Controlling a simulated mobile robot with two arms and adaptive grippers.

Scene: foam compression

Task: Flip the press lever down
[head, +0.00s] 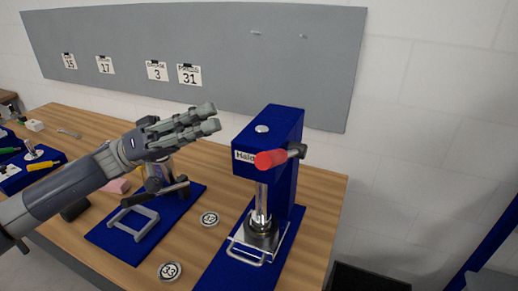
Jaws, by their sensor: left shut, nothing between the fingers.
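The blue press (284,128) stands on the wooden table, right of the middle of the head view. Its lever has a red handle (270,158) on a dark pivot at the press's side and points toward the camera, to the left. A metal ram (261,200) comes down from the press head to a metal block with a wire handle at the base. My left gripper (213,117) is shut and empty. In the picture it lies left of the press head and above the red handle, apart from both. My right gripper is not in view.
A blue mat (107,233) with a grey frame (133,223) lies left of the press, partly under my left arm. Two round discs (209,219), (169,271) lie on the table (316,230). A grey board (200,35) with labels hangs behind. A dark bin (370,278) is at lower right.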

